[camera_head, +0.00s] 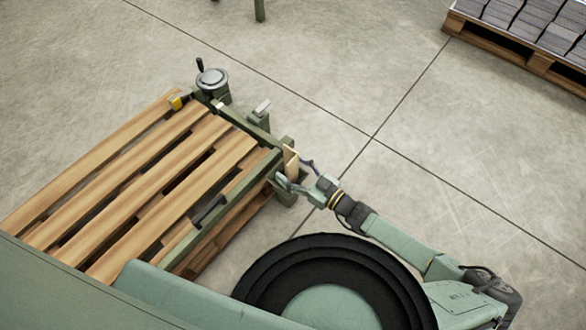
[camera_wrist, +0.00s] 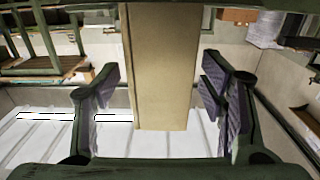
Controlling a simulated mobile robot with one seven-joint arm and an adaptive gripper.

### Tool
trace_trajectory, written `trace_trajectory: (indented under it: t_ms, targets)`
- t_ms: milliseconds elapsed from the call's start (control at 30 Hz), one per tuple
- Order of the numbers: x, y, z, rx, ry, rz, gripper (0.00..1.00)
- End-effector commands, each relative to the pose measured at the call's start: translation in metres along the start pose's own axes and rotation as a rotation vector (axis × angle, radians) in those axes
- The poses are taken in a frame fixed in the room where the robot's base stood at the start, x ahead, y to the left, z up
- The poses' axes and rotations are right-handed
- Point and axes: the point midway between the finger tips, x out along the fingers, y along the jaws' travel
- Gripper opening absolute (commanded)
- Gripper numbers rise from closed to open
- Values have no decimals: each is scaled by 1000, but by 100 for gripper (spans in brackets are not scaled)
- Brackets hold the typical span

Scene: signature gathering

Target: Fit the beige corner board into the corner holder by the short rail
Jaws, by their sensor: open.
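The beige corner board (camera_wrist: 165,65) stands between the spread fingers of my gripper (camera_wrist: 160,100) in the wrist view, with gaps on both sides. In the head view the board (camera_head: 291,163) is a short upright beige piece at the right corner of the green frame. My gripper (camera_head: 296,175) is open around it there, at the end of my outstretched arm. The short rail (camera_head: 246,126) is the green bar along the frame's right-hand end. The corner holder (camera_head: 287,146) is a green piece at that corner, partly hidden by the board and gripper.
A slatted wooden pallet (camera_head: 150,170) lies within the green frame. A grey round device with a black handle (camera_head: 211,80) sits at the frame's far corner. A pallet of grey stacks (camera_head: 530,30) stands at the upper right. The concrete floor between is clear.

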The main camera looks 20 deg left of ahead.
Motion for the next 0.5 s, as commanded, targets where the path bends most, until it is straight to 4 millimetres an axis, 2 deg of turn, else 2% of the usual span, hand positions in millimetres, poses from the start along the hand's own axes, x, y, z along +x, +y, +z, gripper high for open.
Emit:
trace_trajectory:
  t_ms: [133,200,500]
  targets:
    - [0,0,-12,0,0,0,65]
    - [-13,1,-6,-1,-4,3,65]
    - [-79,1,-6,-2,-3,4,65]
